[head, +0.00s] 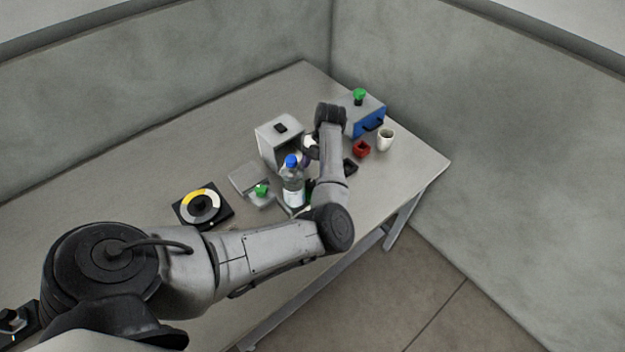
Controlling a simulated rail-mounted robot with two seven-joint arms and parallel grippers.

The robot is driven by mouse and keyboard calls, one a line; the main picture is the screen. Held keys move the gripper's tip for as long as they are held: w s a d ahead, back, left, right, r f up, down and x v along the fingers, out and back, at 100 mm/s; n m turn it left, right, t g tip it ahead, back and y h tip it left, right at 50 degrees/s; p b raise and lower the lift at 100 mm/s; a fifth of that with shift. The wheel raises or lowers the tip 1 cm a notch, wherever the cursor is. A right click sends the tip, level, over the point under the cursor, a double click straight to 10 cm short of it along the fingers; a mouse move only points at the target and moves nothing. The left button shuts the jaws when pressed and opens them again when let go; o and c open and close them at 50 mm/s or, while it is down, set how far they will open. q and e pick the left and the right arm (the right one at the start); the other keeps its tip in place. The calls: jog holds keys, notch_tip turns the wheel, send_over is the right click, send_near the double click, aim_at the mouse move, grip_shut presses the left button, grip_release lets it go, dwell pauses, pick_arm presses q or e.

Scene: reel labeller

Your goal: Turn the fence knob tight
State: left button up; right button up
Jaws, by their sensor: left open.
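Two green knobs show in the head view, and I cannot tell for sure which is the fence knob. One green knob (262,189) sits on a low grey metal piece (246,178) left of the bottle. The other green knob (359,95) stands on top of the blue and grey box (367,117) at the back right. My left gripper (308,151) is open, beside the grey housing's front opening and behind the bottle. Its fingers are small and partly hidden by my wrist and the bottle. My right gripper is not in view.
A clear bottle with a blue cap (292,184) stands close to my left forearm. A grey housing (280,138), a black-based round dial (203,205), a red cup-like block (362,149) and a white mug (386,139) share the table (150,172).

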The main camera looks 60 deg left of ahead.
aim_at(313, 183)
pick_arm(q)
jog(key=shift+b+x, duration=0.35)
jog(key=shift+x, duration=2.05)
jog(key=shift+c, duration=0.3)
jog(key=c, duration=0.9)
jog(key=shift+o, duration=0.2)
jog(key=shift+d+r+m+y+p, duration=0.15)
jog(key=shift+m+y+p, duration=0.25)
jog(key=shift+m+p, duration=0.75)
jog(key=m+y+p, duration=0.1)
jog(key=m+p, duration=0.3)
jog(key=shift+d+r+m+y, duration=0.15)
jog(key=shift+m+y, duration=0.1)
jog(key=shift+y, duration=0.15)
jog(key=m+y+p, duration=0.1)
jog(key=m+p, duration=0.2)
jog(key=shift+d, duration=0.15)
jog(key=shift+f+m+y+p, duration=0.25)
jog(key=shift+m+y+p, duration=0.05)
jog(key=shift+m+p, duration=0.35)
